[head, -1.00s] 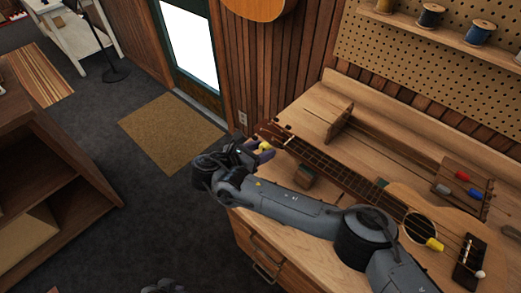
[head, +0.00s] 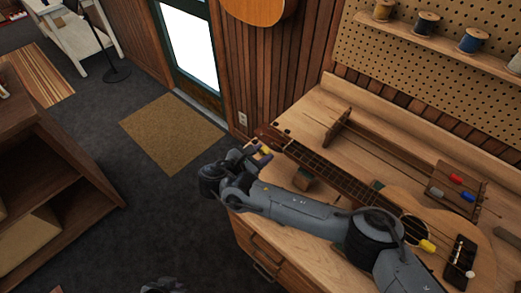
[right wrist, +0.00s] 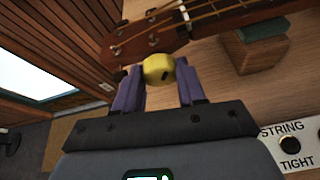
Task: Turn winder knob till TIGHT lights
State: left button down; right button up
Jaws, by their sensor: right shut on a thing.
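The yellow winder knob (right wrist: 158,69) sits at the ukulele headstock (right wrist: 148,38), between the purple fingers of my right gripper (right wrist: 160,82). The fingers are shut on it. In the head view, my right gripper (head: 262,155) is at the headstock end of the ukulele (head: 345,180), and the knob is a small yellow patch there. The panel reading STRING TIGHT (right wrist: 297,160) is at the right edge of the wrist view, and its round lamp (right wrist: 290,145) looks dark. My left gripper cannot be made out.
The ukulele lies on a wooden workbench (head: 320,103). A small wooden block with a green top (head: 305,179) stands under its neck. A rack with red and blue handles (head: 453,187) is at the right. Spools (head: 427,22) sit on a pegboard shelf.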

jog(key=shift+m+t+y, duration=0.5)
jog(key=shift+m+t, duration=0.2)
jog(key=shift+m, duration=0.6)
jog(key=o, duration=0.8)
jog(key=shift+s, duration=0.1)
jog(key=p+v, duration=0.1)
jog(key=v, duration=0.9)
jog(key=shift+s+a+r, duration=0.1)
jog(key=shift+s+r, duration=0.1)
jog(key=shift+s, duration=0.15)
